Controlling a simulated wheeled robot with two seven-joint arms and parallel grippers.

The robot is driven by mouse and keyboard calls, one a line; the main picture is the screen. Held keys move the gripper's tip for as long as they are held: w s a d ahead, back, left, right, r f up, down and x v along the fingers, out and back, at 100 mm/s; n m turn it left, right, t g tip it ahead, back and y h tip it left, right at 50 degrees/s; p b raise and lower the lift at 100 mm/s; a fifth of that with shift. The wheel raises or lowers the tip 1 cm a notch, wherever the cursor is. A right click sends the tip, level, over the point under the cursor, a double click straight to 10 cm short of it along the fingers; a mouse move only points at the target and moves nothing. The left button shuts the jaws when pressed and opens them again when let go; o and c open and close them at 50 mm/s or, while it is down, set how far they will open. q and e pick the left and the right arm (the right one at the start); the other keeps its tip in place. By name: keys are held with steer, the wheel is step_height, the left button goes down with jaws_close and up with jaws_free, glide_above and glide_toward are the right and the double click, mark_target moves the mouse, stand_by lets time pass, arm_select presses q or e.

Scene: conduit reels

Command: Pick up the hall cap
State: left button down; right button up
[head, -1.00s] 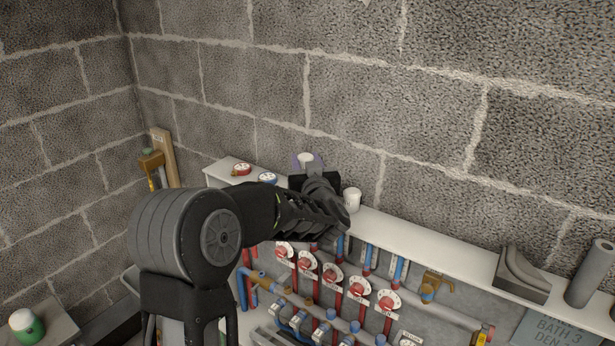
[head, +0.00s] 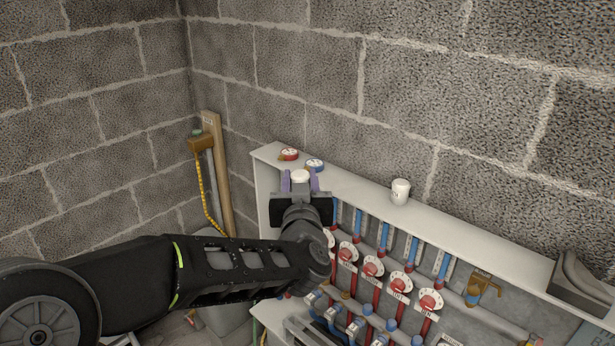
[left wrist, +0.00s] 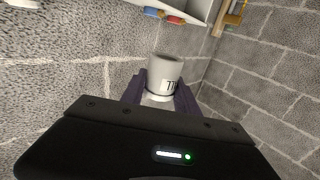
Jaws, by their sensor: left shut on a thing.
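My left gripper (head: 300,182) is shut on a small white cap (head: 300,175), its purple fingers on either side of it. The left wrist view shows the held cap (left wrist: 165,72) as a pale cylinder between the fingers, with dark lettering, only partly readable, starting with what looks like a T. In the head view the gripper is by the left part of the white shelf. A second white cap (head: 400,191) stands upright on the shelf to the right. I cannot read which one is the hall cap. My right gripper is out of view.
Red valve dials (head: 373,267) and pipes line the panel below. A grey curved block (head: 583,277) is at the right end. Block walls stand behind.

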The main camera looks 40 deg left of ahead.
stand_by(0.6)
